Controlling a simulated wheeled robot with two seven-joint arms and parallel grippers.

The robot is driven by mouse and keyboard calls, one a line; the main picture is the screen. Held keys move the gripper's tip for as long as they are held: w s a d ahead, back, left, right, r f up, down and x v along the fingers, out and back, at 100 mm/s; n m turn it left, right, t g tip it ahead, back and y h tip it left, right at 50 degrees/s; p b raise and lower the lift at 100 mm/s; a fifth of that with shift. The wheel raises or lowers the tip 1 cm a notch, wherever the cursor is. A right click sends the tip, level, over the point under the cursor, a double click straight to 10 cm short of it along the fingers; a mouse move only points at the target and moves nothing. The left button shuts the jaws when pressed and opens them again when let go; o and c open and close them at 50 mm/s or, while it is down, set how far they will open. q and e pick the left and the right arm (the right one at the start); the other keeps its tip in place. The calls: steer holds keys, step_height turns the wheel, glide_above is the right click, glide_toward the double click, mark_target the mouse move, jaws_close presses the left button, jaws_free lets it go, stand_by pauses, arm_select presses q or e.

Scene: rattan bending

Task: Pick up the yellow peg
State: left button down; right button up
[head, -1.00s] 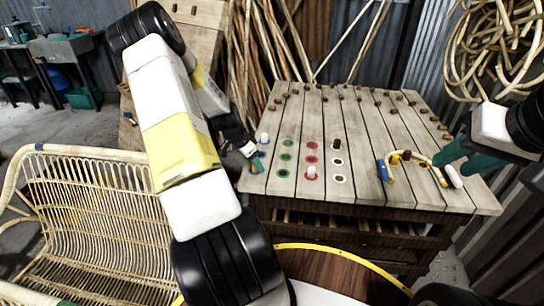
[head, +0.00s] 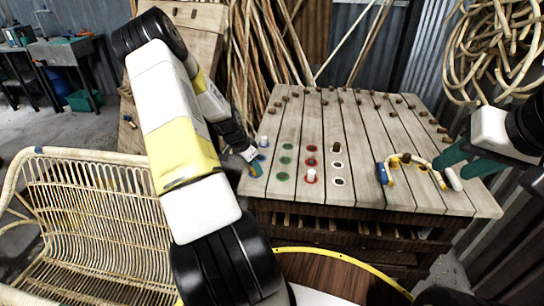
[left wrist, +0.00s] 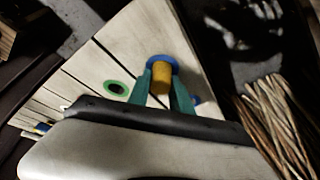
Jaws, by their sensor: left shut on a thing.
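The yellow peg (left wrist: 160,79) is between the two teal fingers of my left gripper (left wrist: 161,88) in the left wrist view. The fingers are shut on it. A blue ring (left wrist: 163,62) on the board shows just behind the peg; I cannot tell whether the peg still touches the board. In the head view my left gripper (head: 254,168) is at the front left corner of the plank table, and the peg is mostly hidden there. My right gripper (head: 454,164) is at the table's right side, its teal fingers apart, near the curved rattan piece.
The plank table (head: 290,205) has green, red and white rings, with a white peg (head: 311,176) in a red ring and a brown peg (head: 337,147) above the white ones. A rattan bench (head: 100,195) stands at left.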

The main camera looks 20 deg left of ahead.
arm_select(q)
step_height(320, 180, up, 3)
steer(key=shift+r, duration=0.1)
steer(key=s+d+r, duration=0.1)
steer(key=s+d, duration=0.9)
steer(key=d, duration=0.1)
steer(key=shift+s+d+r, duration=0.3)
steer(key=shift+s+d, duration=0.1)
steer(key=shift+d, duration=0.1)
